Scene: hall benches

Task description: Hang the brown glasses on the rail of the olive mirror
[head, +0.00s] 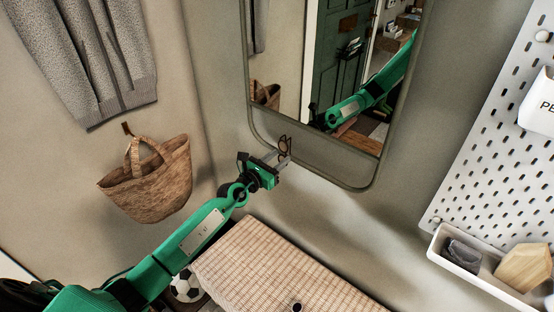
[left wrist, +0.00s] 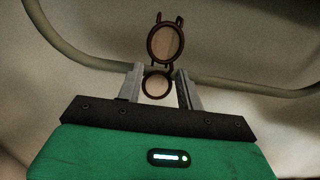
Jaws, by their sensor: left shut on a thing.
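The brown glasses (head: 285,146) are held in my left gripper (head: 279,161), which is shut on them in front of the wall. In the left wrist view the glasses (left wrist: 165,43) stand on end, one round lens above the other, with the lower lens between the fingertips (left wrist: 160,88). The olive mirror's rail (head: 327,179) loops below the glass. The glasses are close to its lower left part, and they overlap the rail (left wrist: 240,92) in the left wrist view. I cannot tell whether they touch it. My right gripper is not in view.
A wicker basket (head: 150,185) hangs from a hook on the left wall under a grey garment (head: 90,50). A woven-topped bench (head: 270,265) is below my arm, with a football (head: 185,287) beside it. A white pegboard (head: 490,140) with a tray (head: 480,275) is at the right.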

